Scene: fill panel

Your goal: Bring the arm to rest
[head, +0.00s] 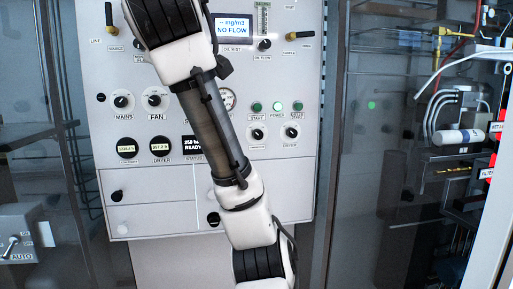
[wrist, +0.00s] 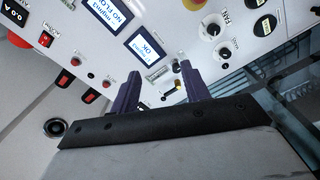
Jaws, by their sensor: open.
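My arm crosses the middle of the head view in front of the fill panel (head: 180,185); its gripper end is out of that view. In the wrist view my gripper (wrist: 157,82) is open, its two dark fingers apart and pointing at the panel. Between and beyond the fingertips are a small lever with a yellow part (wrist: 172,90) and a round dark knob. I see nothing held between the fingers. Whether the fingers touch the panel I cannot tell.
The panel carries a NO FLOW display (head: 232,27), a MAINS knob (head: 121,101), a FAN knob (head: 154,100) and green lights (head: 277,107). A toggle box (head: 20,240) stands at left. Hoses and a white cylinder (head: 458,137) are at right. Red switches (wrist: 62,79) show in the wrist view.

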